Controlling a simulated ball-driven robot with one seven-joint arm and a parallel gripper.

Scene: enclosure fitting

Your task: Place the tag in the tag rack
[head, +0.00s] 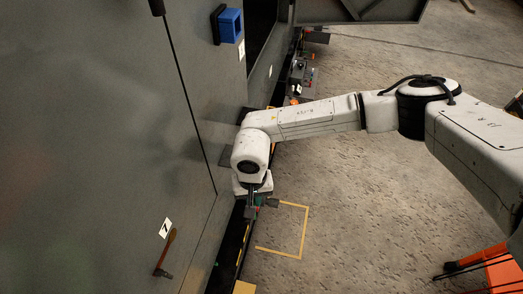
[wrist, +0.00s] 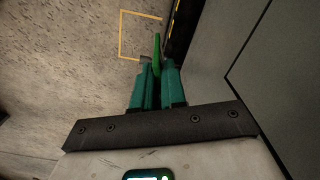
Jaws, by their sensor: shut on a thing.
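My gripper (wrist: 156,72) has teal fingers and is shut on a thin green piece, which looks like the tag (wrist: 157,48). The tag sticks out past the fingertips in the wrist view. In the head view my gripper (head: 257,206) is low beside the grey enclosure wall, near the dark strip at its foot. The tag is too small to make out clearly there. I cannot tell for sure which thing is the tag rack. A blue box (head: 229,25) is fixed on the wall at the top, away from my gripper.
A grey enclosure wall (head: 100,130) fills the left, with a brown-handled lever (head: 166,250) and a white label (head: 165,228). A yellow floor marking (head: 304,232) lies right of my gripper. Several devices (head: 301,75) stand along the wall's foot. The concrete floor (head: 380,200) is mostly clear.

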